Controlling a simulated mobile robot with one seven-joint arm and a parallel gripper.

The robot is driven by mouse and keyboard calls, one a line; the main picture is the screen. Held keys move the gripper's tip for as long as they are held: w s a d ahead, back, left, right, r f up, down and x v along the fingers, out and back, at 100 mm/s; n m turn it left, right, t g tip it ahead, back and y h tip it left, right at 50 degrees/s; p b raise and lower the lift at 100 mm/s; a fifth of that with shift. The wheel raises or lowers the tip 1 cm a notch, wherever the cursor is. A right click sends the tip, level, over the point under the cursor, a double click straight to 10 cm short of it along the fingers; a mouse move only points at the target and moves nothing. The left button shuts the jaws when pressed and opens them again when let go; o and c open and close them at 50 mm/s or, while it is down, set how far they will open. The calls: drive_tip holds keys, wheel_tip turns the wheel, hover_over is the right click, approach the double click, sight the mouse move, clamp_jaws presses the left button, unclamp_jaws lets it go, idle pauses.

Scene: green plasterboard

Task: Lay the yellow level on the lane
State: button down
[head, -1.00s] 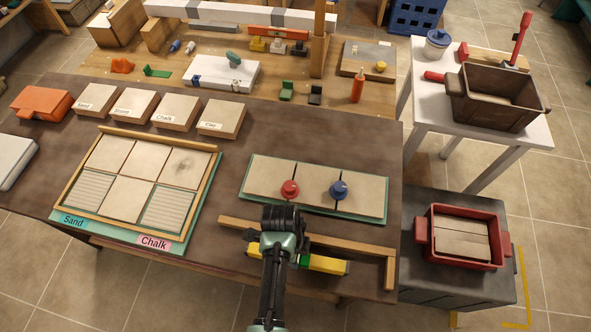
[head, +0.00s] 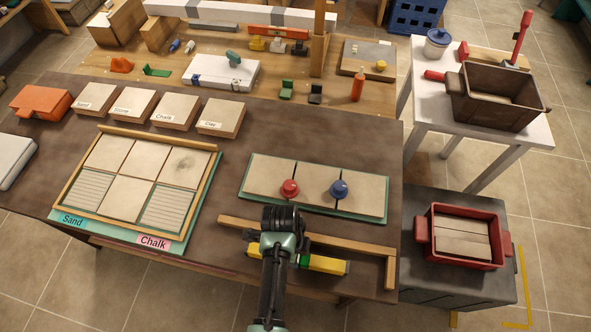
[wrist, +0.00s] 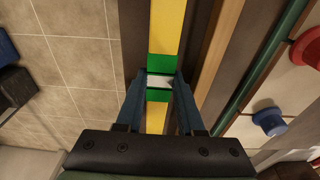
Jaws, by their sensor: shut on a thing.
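The yellow level (head: 327,265) is a long bar with green bands, at the table's front edge in the head view. In the wrist view the level (wrist: 165,28) runs up the picture, with a pale vial between two green bands. My gripper (wrist: 160,80) has its fingers on both sides of this middle part, shut on it. In the head view my arm hides the level's middle. The level lies roughly parallel to a wooden rail (head: 340,243), on its near side. I cannot tell whether it touches the table, and no lane marking is clear.
A short wooden stop (head: 390,272) meets the rail's right end. Behind the rail lies a green-edged board (head: 262,176) with a red knob (head: 289,188) and a blue knob (head: 339,189). A framed tile panel (head: 122,196) is at left. Floor shows beyond the front edge.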

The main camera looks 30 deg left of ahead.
drive_tip(key=shift+f, duration=0.4)
drive_tip(key=shift+c, duration=2.2)
unclamp_jaws()
drive_tip(key=shift+r, duration=0.1)
wheel_tip(320, 180, up, 13)
drive_tip(key=a+b, duration=0.1)
drive_tip(key=shift+s+a+b, duration=0.2)
drive_tip(key=shift+a+b, duration=0.05)
drive_tip(key=shift+b, duration=0.1)
